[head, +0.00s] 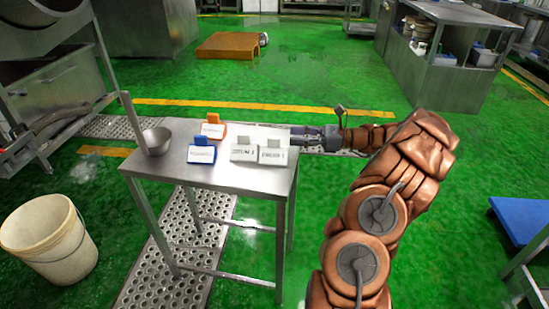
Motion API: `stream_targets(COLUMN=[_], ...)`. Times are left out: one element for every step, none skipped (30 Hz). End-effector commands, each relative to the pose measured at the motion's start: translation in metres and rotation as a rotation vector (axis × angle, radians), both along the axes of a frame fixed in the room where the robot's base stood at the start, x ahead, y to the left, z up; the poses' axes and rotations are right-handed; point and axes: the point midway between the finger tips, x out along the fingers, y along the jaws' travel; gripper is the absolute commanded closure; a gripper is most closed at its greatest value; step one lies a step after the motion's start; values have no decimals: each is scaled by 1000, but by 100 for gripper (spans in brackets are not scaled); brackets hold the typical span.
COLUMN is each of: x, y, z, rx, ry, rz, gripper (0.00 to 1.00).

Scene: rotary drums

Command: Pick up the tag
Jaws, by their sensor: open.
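Several tags stand on a small steel table (180,178): an orange-backed tag (213,129), a blue-backed tag (202,153), and two pale grey tags, one (244,152) left of the other (272,153). Each has a white label; the print is too small to read surely. My gripper (297,136) is open at the table's right edge. It points left, just behind and right of the rightmost grey tag. Its fingertips are small in view, and I see nothing held between them.
A steel ladle (155,141) stands at the table's left end, its handle upright. A white bucket (48,238) is on the floor at left. Large steel equipment (55,90) stands behind it. Green floor (320,90) is open behind the table.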

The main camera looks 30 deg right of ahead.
Motion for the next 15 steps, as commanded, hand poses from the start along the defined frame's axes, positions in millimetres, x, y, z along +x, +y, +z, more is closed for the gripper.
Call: stream_targets(x=[-1,-1,0,1,3,5,7,9,12,13,14,15,16,16,17], y=[-5,-6,-6,-5,-3,0,2,5,9,11,12,14,15,16,19], z=[-4,-4,-5,-5,-5,-5,-5,-5,-5,-5,-5,-5,-5,-5,-5], rx=[8,11,13,15,15,14,14,13,13,14,14,14,14,15,15], ry=[1,2,3,3,3,4,4,3,3,3,3,3,3,3,3], rz=[-10,-14,-16,-17,-17,-17,-17,-16,-16,-16,-16,-16,-16,-16,-15], gripper=[54,54,54,54,54,54,54,54,54,54,54,54,54,54,54])
